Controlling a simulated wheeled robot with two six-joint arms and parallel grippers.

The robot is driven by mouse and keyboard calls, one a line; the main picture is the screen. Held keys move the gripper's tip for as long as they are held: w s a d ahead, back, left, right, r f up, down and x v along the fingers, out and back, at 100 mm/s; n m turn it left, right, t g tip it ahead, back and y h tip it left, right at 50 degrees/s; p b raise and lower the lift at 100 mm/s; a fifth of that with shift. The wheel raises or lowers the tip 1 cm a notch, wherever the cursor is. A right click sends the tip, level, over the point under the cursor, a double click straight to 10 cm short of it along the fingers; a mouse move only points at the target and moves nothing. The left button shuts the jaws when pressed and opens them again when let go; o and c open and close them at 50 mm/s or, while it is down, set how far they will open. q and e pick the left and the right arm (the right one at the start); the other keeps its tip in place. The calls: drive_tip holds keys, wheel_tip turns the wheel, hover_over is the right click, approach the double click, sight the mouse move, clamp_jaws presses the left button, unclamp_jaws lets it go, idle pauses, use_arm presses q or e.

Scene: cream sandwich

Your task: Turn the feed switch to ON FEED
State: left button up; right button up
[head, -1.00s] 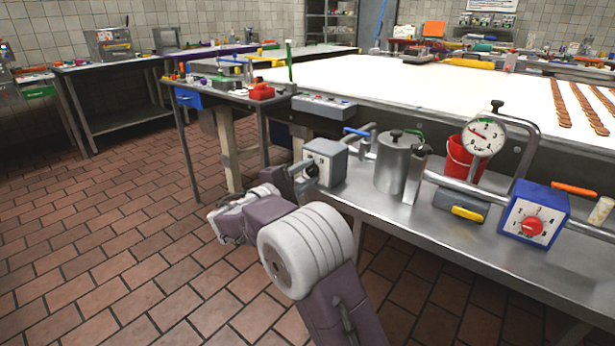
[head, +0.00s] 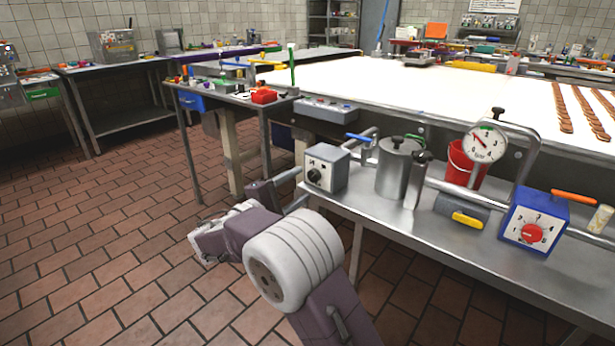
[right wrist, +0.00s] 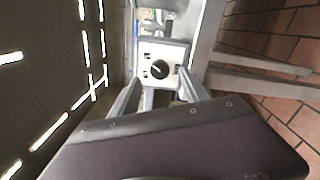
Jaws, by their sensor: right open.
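The feed switch (head: 326,168) is a grey box with a pale front plate and a round black knob (head: 314,175). It stands at the left end of the steel bench. In the right wrist view the knob (right wrist: 160,70) sits in the middle of the plate, with a light mark lying at a slant. The labels are too small to read. My right gripper (head: 300,189) is open and empty, a short way in front of the plate and apart from the knob. In the right wrist view its fingers (right wrist: 158,92) are spread to either side. My left gripper is not in view.
A steel pot (head: 396,168) and pipes stand right of the switch. Further right are a dial gauge (head: 485,143), a red bucket (head: 463,163) and a blue box (head: 535,222) with a red knob. The tiled floor (head: 110,235) at left is clear.

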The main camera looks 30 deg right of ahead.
drive_tip(key=v, duration=0.4)
drive_tip(key=shift+a+p, duration=0.1)
drive_tip(key=shift+p, duration=0.25)
drive_tip(key=s+d+f+m+g+y, duration=0.25)
drive_tip(key=s+f+g+y, duration=0.45)
drive_tip(key=s+f, duration=0.8)
drive_tip(key=s+a+f+m+y, duration=0.6)
drive_tip(key=s+a+f+y, duration=0.15)
drive_tip(key=f+y, duration=0.2)
wheel_tip(320, 180, up, 32)
drive_tip(key=a+t+p, duration=0.1)
drive_tip(key=p, duration=3.2)
drive_tip(key=shift+w+a+r, duration=0.2)
drive_tip(key=shift+w, duration=0.05)
